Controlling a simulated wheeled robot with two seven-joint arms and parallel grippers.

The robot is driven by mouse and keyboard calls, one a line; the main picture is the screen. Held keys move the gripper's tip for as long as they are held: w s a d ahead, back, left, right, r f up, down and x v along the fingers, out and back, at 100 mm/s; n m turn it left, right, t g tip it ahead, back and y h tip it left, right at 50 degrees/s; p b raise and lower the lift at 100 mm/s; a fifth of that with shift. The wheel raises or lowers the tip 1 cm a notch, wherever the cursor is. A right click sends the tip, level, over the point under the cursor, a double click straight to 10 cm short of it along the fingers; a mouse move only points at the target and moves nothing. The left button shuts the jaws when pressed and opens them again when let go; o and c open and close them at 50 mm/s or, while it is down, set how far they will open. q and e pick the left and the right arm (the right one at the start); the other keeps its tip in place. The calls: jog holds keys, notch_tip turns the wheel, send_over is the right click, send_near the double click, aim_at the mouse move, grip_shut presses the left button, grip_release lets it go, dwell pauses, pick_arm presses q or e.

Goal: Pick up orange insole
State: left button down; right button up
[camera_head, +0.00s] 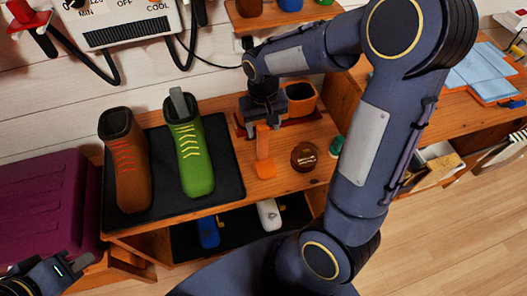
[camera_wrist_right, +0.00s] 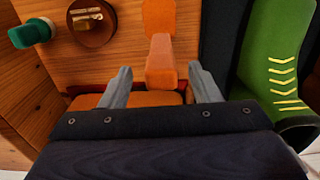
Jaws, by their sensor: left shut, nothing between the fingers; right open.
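The orange insole (camera_head: 264,168) is on the wooden shelf top, right of the black boot tray. It has a narrow part and a wider end. My right gripper (camera_head: 262,122) is above its far part, pointing down. In the right wrist view my right gripper (camera_wrist_right: 162,80) is open, with the insole (camera_wrist_right: 161,62) between its fingers and gaps on both sides. I cannot tell how high the fingertips are above the shelf. My left gripper (camera_head: 88,262) is shut and empty at the lower left, away from the insole.
A brown boot (camera_head: 125,165) and a green boot (camera_head: 190,150) stand on the black tray (camera_head: 228,180). A brown round tin (camera_head: 305,156) and a green object (camera_head: 336,147) are right of the insole. An orange-brown cup (camera_head: 301,98) is behind. A maroon box (camera_head: 40,205) is left.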

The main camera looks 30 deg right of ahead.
jog(key=f, duration=0.3)
jog(key=shift+s+a+f, duration=0.1)
jog(key=shift+s+f, duration=0.1)
jog(key=shift+f, duration=0.1)
grip_shut()
jog(key=shift+r, duration=0.15)
